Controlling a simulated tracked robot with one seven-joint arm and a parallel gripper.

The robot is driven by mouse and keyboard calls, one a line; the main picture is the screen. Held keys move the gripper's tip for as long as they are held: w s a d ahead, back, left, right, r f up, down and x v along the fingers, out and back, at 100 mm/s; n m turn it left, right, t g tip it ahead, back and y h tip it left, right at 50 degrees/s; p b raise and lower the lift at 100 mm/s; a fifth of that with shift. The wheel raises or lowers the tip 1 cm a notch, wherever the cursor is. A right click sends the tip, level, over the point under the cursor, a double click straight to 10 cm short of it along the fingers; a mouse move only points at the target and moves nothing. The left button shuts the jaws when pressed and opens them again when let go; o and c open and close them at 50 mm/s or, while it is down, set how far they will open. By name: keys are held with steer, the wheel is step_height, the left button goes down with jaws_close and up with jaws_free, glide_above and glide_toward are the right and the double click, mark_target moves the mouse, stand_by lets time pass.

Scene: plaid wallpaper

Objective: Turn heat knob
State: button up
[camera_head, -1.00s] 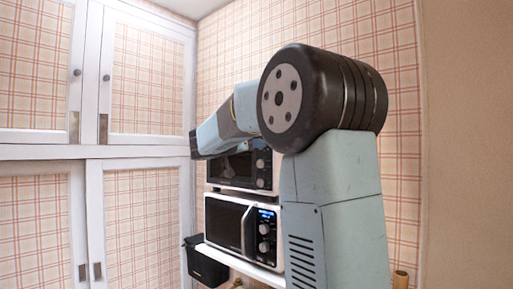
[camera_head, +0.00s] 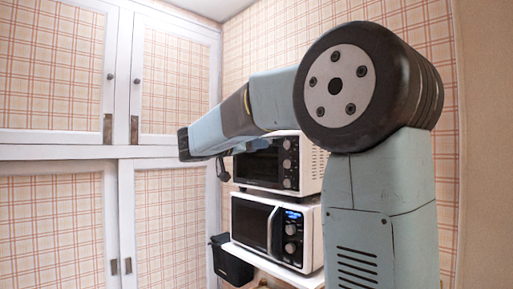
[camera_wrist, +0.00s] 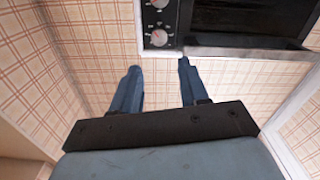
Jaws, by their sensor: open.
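The upper oven (camera_head: 262,165) is white with a dark door and a column of round knobs (camera_head: 287,164) on its right side. In the wrist view the oven (camera_wrist: 250,22) is at the top, with two knobs visible: a lower one (camera_wrist: 158,37) and one cut by the top edge (camera_wrist: 157,4). My gripper (camera_wrist: 159,67) is open and empty, its two blue fingers apart just below the lower knob in the picture. No contact with a knob shows. Which knob sets heat cannot be read.
A white microwave (camera_head: 300,262) with a lit display sits under the oven on a white shelf (camera_head: 262,266). A black bin (camera_head: 231,262) is at its left. White-framed cupboards (camera_head: 123,90) fill the left. Plaid wall (camera_head: 400,14) lies behind.

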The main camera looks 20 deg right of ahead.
mark_target(286, 145)
steer(key=shift+o, duration=0.4)
steer(key=shift+o, duration=1)
steer(key=shift+n, duration=0.5)
steer(key=w+d+n, duration=0.1)
steer(key=d+n, duration=0.1)
steer(key=d, duration=0.2)
steer(key=w+d+n, duration=0.2)
steer(key=d, duration=0.2)
steer(key=w+d+n, duration=0.1)
steer(key=d+n, duration=0.1)
steer(key=d, duration=0.2)
steer(key=shift+w+d+r, duration=0.15)
steer(key=shift+w+d, duration=0.2)
steer(key=shift+d, duration=0.05)
steer(key=shift+c, duration=0.2)
